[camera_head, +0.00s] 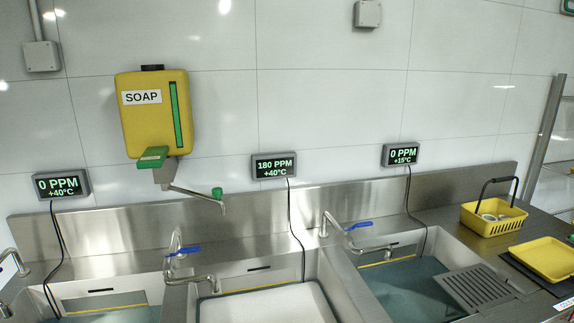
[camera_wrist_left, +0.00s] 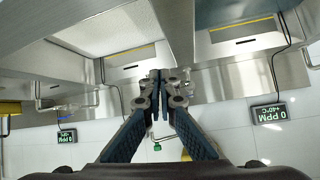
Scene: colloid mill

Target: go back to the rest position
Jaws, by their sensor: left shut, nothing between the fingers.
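My left gripper (camera_wrist_left: 160,76) shows in the left wrist view with its two dark fingers together and nothing between them. It is in the air in front of the sinks, apart from them. The wrist view looks upside down, with the sink basins at its top and the wall below. Neither gripper shows in the head view. My right gripper is in no view.
A steel counter has several basins; the middle one (camera_head: 270,304) holds whitish foam. Blue-handled taps (camera_head: 184,250) rise behind them. A yellow soap dispenser (camera_head: 155,110) and PPM displays (camera_head: 274,165) are on the wall. A yellow basket (camera_head: 494,218) and yellow tray (camera_head: 545,258) sit right.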

